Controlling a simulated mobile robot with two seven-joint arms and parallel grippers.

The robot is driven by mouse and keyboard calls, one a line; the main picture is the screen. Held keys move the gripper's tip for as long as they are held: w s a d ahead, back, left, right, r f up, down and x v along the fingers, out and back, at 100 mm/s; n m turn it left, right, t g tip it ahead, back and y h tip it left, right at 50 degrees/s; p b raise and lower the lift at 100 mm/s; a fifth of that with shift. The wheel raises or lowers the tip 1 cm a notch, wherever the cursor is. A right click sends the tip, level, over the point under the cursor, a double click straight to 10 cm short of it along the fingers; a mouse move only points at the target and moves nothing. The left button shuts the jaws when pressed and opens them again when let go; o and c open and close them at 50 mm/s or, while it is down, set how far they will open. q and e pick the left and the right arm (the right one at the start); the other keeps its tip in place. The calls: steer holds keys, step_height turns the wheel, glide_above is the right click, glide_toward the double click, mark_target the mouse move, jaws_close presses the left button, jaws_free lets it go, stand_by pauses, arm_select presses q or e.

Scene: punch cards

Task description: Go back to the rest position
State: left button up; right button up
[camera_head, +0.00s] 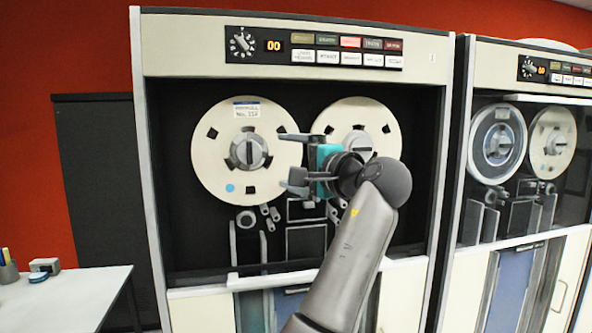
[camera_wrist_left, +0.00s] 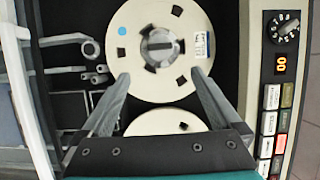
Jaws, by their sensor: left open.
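My left gripper (camera_head: 283,161) is in front of the tape drive cabinet (camera_head: 290,55), with its fingers pointing left in the head view. Its two fingers are spread apart with nothing between them. The left tape reel (camera_head: 222,140), cream with a white label and a blue dot, is on its hub. The right reel (camera_head: 375,118) is partly hidden behind my gripper. In the left wrist view the labelled reel (camera_wrist_left: 130,45) shows beyond and between the open fingertips (camera_wrist_left: 160,75); I cannot tell the exact gap. My right gripper is not in view.
A control panel (camera_head: 314,48) with a dial, a "00" display and coloured buttons is above the reels. A second tape cabinet (camera_head: 455,140) stands at the right. A white table (camera_head: 65,300) with a pen cup (camera_head: 8,268) is at lower left.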

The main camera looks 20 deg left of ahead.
arm_select(q)
steer(key=shift+v, duration=1.05)
